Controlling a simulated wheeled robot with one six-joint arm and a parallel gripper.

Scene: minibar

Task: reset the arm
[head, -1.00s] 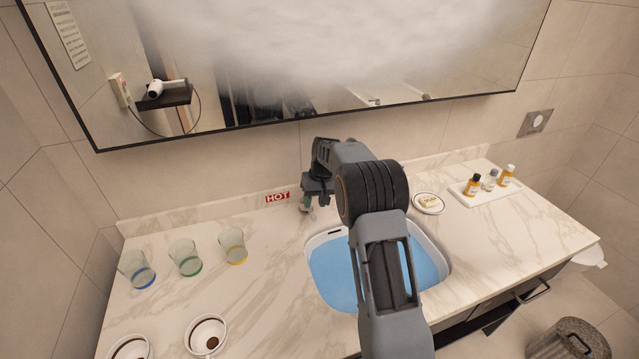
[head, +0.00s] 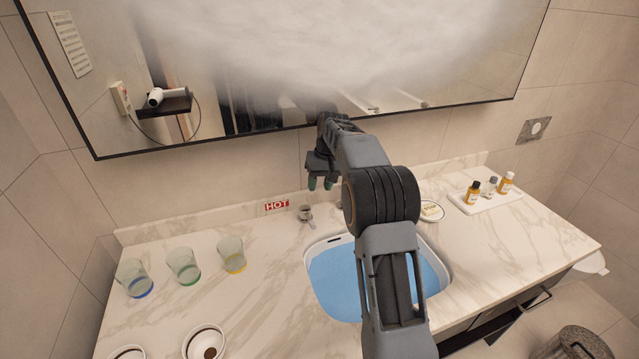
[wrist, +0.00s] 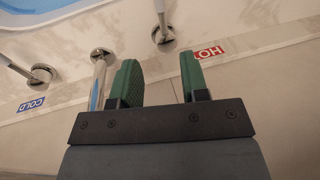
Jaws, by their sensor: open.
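My gripper (head: 320,184) is raised above the back of the counter in the head view, near the wall and above the tap handle (head: 305,213) by the red HOT label (head: 277,205). In the wrist view its two green fingers (wrist: 158,80) stand apart with nothing between them. The hot handle (wrist: 163,35) shows beyond the fingertips, and the HOT label (wrist: 208,54) is beside the right finger. A chrome spout (wrist: 99,75) shows left of the left finger. My arm covers part of the basin in the head view.
The basin (head: 335,285) holds blue water. Three glasses (head: 184,266) and two white cups (head: 205,343) stand at left. A soap dish (head: 432,211) and a bottle tray (head: 485,203) are at right. The partly fogged mirror (head: 330,60) is behind my arm.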

